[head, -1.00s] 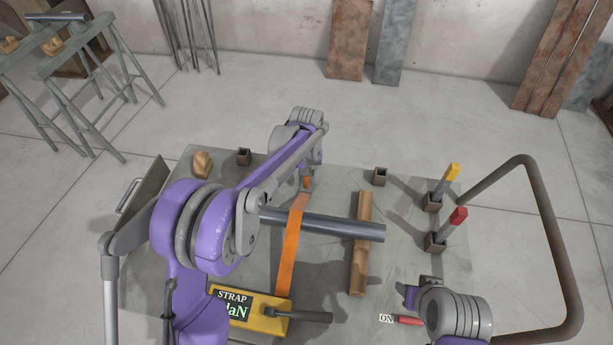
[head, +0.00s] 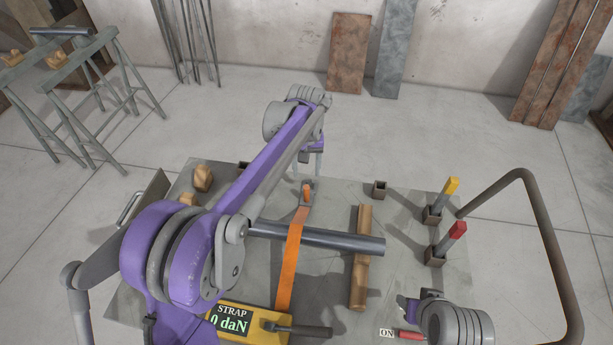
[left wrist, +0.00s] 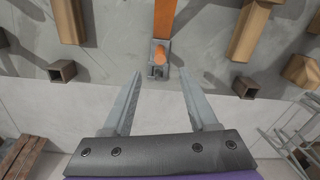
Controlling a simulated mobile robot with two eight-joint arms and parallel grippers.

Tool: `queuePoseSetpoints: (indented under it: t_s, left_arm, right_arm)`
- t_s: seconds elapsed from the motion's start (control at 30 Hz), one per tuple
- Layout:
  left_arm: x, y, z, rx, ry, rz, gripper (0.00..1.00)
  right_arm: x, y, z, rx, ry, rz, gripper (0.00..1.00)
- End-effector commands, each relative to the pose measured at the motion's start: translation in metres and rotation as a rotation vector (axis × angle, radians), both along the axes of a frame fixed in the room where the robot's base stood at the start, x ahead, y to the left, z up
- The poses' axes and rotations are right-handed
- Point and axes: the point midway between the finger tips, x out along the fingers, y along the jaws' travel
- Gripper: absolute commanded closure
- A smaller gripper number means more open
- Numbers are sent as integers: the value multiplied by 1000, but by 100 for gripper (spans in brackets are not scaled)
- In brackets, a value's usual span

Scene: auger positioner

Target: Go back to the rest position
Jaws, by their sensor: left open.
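My left gripper (head: 307,176) is above the far edge of the bench (head: 335,195), open and empty. In the left wrist view its two fingers (left wrist: 160,76) are spread apart, with the orange strap's end hook (left wrist: 159,57) showing beyond them. The orange strap (head: 290,262) runs over the grey steel tube (head: 335,239). My right arm shows at the lower right, but its fingers (head: 408,304) are not clear enough to judge.
A yellow strap unit (head: 250,318) reading 0 daN, with a dark handle, is at the front. A wooden beam (head: 361,270) lies under the tube. Trestles (head: 75,95) stand back left.

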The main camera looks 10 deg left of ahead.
Motion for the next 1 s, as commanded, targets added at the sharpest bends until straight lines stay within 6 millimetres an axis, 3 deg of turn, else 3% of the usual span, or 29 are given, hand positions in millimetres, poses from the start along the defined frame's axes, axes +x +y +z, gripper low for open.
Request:
queuePoseSetpoints:
  t_s: [0.67, 0.83, 1.0]
  left_arm:
    - [-4, 2, 8, -1, -6, -2, 41]
    - [-32, 13, 34, -5, -56, -22, 41]
    - [-87, 31, 64, -7, -145, -59, 41]
  right_arm:
    - [0, 0, 1, 0, 0, 0, 50]
    - [2, 0, 9, 0, -3, 0, 50]
    - [4, 0, 22, 0, -8, 0, 50]
